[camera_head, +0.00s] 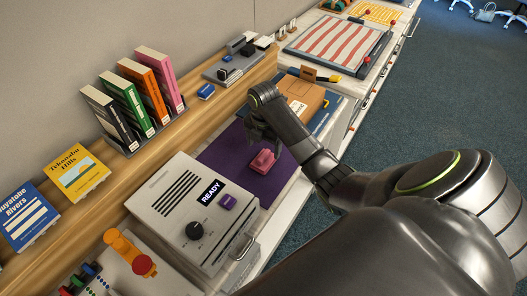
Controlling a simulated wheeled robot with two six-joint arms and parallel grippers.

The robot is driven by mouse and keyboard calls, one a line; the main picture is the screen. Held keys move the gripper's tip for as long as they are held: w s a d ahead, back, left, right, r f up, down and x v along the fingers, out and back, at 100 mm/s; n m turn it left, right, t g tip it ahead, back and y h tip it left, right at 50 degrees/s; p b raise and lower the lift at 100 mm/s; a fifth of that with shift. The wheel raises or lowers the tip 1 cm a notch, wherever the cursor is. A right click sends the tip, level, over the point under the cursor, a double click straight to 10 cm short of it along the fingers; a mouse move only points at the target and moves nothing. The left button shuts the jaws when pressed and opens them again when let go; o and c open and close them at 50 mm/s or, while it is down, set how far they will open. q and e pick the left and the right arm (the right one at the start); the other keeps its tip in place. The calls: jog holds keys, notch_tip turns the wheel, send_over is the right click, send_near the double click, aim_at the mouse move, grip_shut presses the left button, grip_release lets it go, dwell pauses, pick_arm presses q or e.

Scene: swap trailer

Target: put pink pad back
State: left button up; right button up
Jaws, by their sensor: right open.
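A small pink block-like thing (263,161), the only loose pink piece that shows and seemingly the pink pad, lies on the purple mat (226,158). My right gripper (259,138) is dark grey, open and empty. It reaches in from the right and hangs over the mat, just behind the pink piece in the picture. I cannot tell whether its fingers touch the piece. My left gripper is out of view.
A white machine (173,215) reading READY stands in front of the mat. A brown box (300,93) lies beyond it, partly behind my arm. Upright books (150,87) line the wooden shelf at left. A grey tray (240,68) with dark pieces sits farther back.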

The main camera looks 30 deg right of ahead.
aim_at(263, 155)
notch_tip(263, 155, up, 4)
jog(key=shift+r+b, duration=0.15)
jog(key=shift+b, duration=0.15)
jog(key=shift+r+p, duration=1.2)
jog(key=shift+p, duration=0.15)
